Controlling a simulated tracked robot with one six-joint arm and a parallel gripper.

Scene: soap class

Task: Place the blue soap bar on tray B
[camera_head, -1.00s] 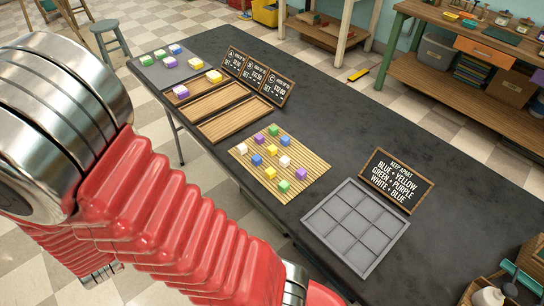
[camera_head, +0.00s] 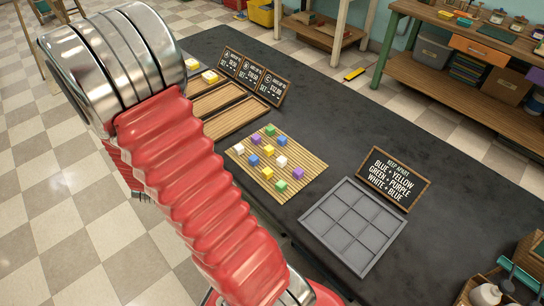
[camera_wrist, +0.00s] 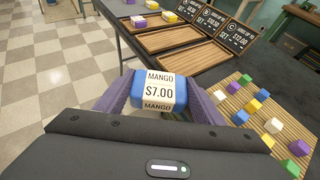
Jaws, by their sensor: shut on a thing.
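My gripper (camera_wrist: 163,84) is shut on a blue soap bar (camera_wrist: 120,101) with a cream label reading MANGO $7.00, in the wrist view. The bar is held in the air near the table's side edge. Tray B (camera_wrist: 165,37), the middle wooden tray, lies beyond the bar and is empty; it also shows in the head view (camera_head: 218,98). Tray C (camera_wrist: 200,58) is nearer and empty. Tray A (camera_wrist: 148,24) holds a purple and a yellow bar. In the head view my arm hides the gripper and the held bar.
A slatted mat (camera_head: 250,171) carries several coloured soaps. A grey divided tray (camera_head: 352,228) is empty. A KEEP APART sign (camera_head: 394,179) lists blue + yellow, green + purple, white + blue. Three small signs (camera_head: 253,75) stand behind the wooden trays.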

